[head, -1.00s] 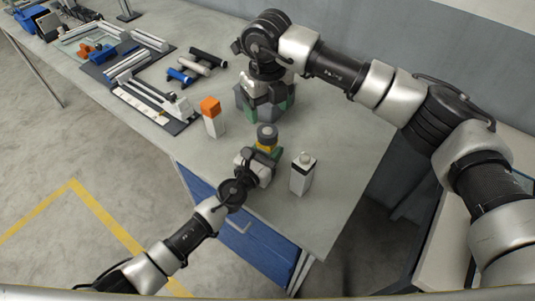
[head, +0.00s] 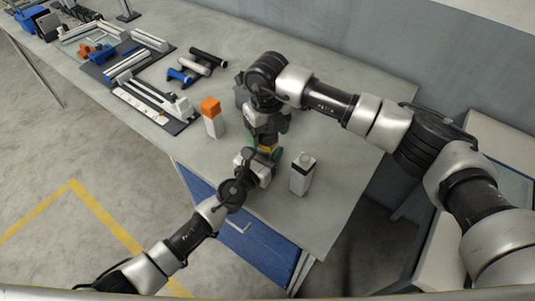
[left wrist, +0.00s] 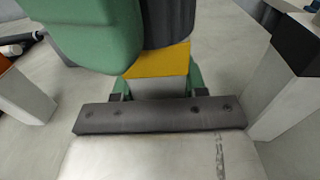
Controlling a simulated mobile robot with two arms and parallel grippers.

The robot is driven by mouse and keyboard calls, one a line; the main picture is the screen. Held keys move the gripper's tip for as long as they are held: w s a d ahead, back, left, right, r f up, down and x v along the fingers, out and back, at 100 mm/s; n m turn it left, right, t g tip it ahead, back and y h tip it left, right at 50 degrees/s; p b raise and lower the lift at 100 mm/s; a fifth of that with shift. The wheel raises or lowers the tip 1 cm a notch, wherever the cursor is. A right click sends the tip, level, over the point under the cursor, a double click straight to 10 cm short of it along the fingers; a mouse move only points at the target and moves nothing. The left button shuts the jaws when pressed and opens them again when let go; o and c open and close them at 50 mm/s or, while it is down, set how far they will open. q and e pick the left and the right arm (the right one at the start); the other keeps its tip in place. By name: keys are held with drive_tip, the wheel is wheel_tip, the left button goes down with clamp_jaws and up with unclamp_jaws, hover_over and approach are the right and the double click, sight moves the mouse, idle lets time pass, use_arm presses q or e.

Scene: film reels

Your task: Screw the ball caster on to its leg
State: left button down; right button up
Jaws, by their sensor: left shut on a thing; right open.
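My left gripper (head: 264,161) is shut on a pale leg with a yellow top (left wrist: 160,64) and holds it upright near the table's front edge. A dark grey round part, apparently the ball caster (left wrist: 167,22), sits on top of the yellow end in the left wrist view. How far it is threaded cannot be seen. My right gripper (head: 268,138) is directly above the left one, pointing down. In the head view the right gripper hides the caster.
A white block with an orange top (head: 211,118) stands left of the grippers. Trays of parts (head: 155,105) lie at the back left. The table's right side is clear.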

drive_tip(key=c, duration=0.9)
drive_tip(key=o, duration=1.1)
wheel_tip(320, 180, up, 12)
use_arm(q)
drive_tip(key=c, duration=0.5)
unclamp_jaws()
